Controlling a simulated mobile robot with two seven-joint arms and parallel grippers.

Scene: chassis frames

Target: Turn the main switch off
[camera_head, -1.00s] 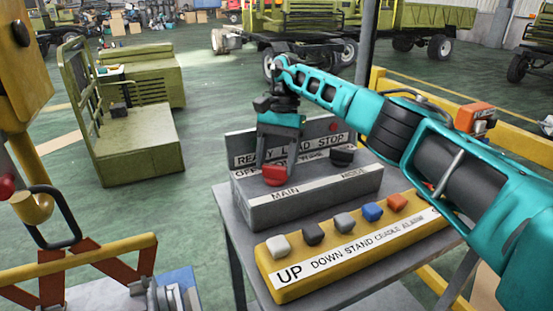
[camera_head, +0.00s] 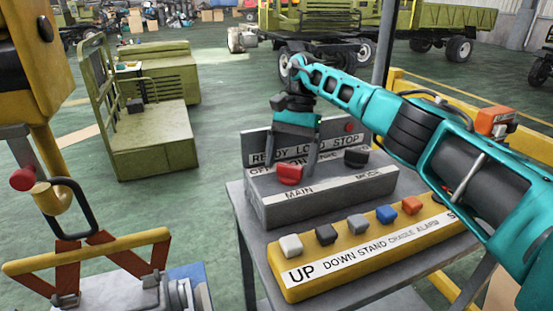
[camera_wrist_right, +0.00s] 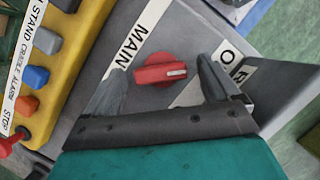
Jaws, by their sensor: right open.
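The main switch is a red knob (camera_head: 289,174) above the MAIN label on the sloped front of a grey control box (camera_head: 330,195). In the right wrist view the red knob (camera_wrist_right: 158,74) has a white mark on its right end, towards the OFF-side lettering. My right gripper (camera_head: 296,158) is open, pointing down at the knob. In the wrist view its two grey fingers stand on either side of the knob, with gaps showing; they look apart from it. In the head view a finger stands just right of the knob. My left gripper is not in view.
A black MODE knob (camera_head: 356,157) sits right of the main switch. A yellow panel (camera_head: 345,262) with several coloured buttons lies in front on the grey table (camera_head: 242,215). A yellow rail (camera_head: 448,102) stands behind.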

